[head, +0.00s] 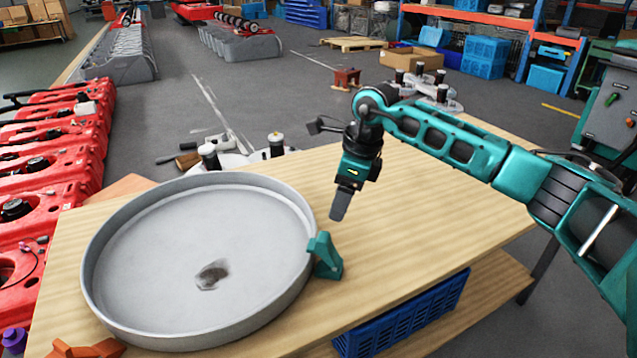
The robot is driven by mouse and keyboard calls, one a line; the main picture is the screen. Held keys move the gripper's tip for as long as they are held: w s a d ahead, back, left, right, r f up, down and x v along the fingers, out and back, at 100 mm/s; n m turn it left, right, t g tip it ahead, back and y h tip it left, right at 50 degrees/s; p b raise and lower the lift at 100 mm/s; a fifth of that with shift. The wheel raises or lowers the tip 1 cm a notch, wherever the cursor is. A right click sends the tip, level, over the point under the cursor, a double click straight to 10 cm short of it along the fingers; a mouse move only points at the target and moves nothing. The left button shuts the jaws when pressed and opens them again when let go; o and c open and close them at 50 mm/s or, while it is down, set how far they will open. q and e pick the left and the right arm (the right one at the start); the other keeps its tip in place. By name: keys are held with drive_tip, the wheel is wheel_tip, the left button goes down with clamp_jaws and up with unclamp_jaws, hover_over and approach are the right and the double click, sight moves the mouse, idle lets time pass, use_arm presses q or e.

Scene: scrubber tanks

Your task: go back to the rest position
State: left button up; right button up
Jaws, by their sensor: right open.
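My right arm comes in from the right, and its gripper (341,203) points down above the wooden table (430,215). Its jaws are open, and I see nothing held between them. It is to the right of the large round grey tray (150,235), apart from its rim. A teal bracket-like piece (326,257) stands at the tray's right rim, below my gripper in the picture. My left gripper is not in view.
The tray has a dark smudge (212,275) on its floor. An orange piece (88,349) is at its lower left. A blue crate (400,315) sits on the lower shelf. Red scrubber bodies (50,160) line the left. The table's right part is clear.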

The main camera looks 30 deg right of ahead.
drive_tip(key=shift+a, duration=0.1)
drive_tip(key=s+a+f+m+t+y, duration=0.1)
drive_tip(key=s+a+m+y, duration=0.3)
drive_tip(key=a+y, duration=0.55)
drive_tip(key=s+a+f+m+t+y, duration=0.1)
drive_tip(key=s+a+m+y, duration=0.35)
drive_tip(key=a, duration=1.05)
drive_tip(key=s+d+f+m+t+h, duration=0.2)
drive_tip(key=d+f+m+t+h, duration=0.1)
drive_tip(key=m, duration=0.7)
drive_tip(key=s+d+f+m+t+h, duration=0.2)
drive_tip(key=d+f+m+h, duration=0.3)
drive_tip(key=m, duration=0.6)
drive_tip(key=s+d+f+m+t+h, duration=0.2)
drive_tip(key=d+f+m+t+h, duration=0.1)
drive_tip(key=f+m, duration=0.4)
drive_tip(key=shift+s+d+f+m+t+h, duration=0.2)
drive_tip(key=shift+m+t+h, duration=0.15)
drive_tip(key=shift+m+t, duration=0.35)
drive_tip(key=shift+s+d+f+m+t+h, duration=0.15)
drive_tip(key=shift+m+t+h, duration=0.25)
drive_tip(key=shift+m, duration=0.55)
drive_tip(key=s+d+f+m+g+h, duration=0.1)
drive_tip(key=s+d+f+m+g, duration=0.1)
drive_tip(key=s+f+m+g, duration=0.1)
drive_tip(key=s+f+m, duration=0.1)
drive_tip(key=s+f, duration=0.1)
drive_tip(key=s, duration=0.1)
drive_tip(key=shift+s+f+h, duration=0.35)
drive_tip(key=shift+s, duration=0.05)
